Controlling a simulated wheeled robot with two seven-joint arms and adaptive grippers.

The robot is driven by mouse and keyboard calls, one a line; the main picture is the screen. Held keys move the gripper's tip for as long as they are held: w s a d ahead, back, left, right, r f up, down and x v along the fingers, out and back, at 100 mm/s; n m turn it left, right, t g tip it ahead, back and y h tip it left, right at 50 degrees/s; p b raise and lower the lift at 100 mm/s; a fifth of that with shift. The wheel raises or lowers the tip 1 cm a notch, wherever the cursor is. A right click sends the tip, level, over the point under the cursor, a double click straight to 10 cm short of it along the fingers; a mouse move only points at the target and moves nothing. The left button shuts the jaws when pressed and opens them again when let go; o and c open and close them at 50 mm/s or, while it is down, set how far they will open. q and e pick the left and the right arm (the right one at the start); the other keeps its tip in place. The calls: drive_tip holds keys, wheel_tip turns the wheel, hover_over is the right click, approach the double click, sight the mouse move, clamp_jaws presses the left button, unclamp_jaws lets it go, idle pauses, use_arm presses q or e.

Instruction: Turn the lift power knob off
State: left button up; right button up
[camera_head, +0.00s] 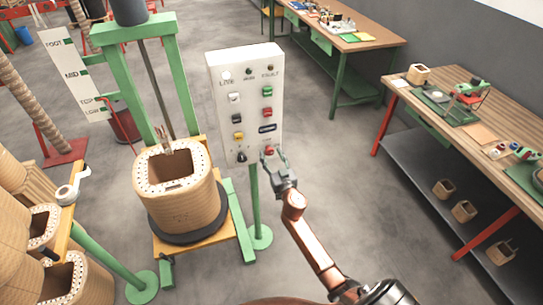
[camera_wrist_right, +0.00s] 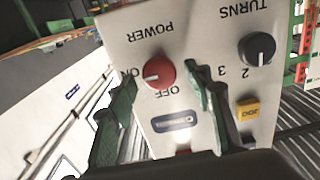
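The white control panel (camera_head: 245,130) stands on a green post. The red power knob (camera_head: 269,151) is at its lower right, partly hidden by my right gripper (camera_head: 272,160). In the right wrist view, the panel appears upside down, and the red knob (camera_wrist_right: 159,73) has a white pointer mark directed left, near the ON label. The OFF label lies below the knob in that view. My right gripper (camera_wrist_right: 160,85) is open, one finger on each side of the knob, with visible gaps; contact cannot be told. My left gripper is out of view.
A black turns knob (camera_wrist_right: 257,48) and a yellow button (camera_wrist_right: 247,110) sit beside the power knob. A large wound coil (camera_head: 182,205) stands left of the panel. A workbench (camera_head: 480,150) stands at right, with clear floor between.

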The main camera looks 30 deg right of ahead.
drive_tip(key=c, duration=1.1)
drive_tip(key=shift+o, duration=0.2)
drive_tip(key=shift+n, duration=0.4)
drive_tip(key=n, duration=0.3)
drive_tip(key=shift+n+b, duration=0.3)
drive_tip(key=n, duration=0.4)
drive_tip(key=shift+a+f+n, duration=0.1)
drive_tip(key=shift+a+n, duration=0.05)
drive_tip(key=shift+n, duration=0.15)
drive_tip(key=n, duration=0.4)
drive_tip(key=shift+f+n+b, duration=0.1)
drive_tip(key=shift+n+b, duration=0.2)
drive_tip(key=n, duration=0.4)
drive_tip(key=shift+f, duration=0.1)
drive_tip(key=shift+n, duration=0.3)
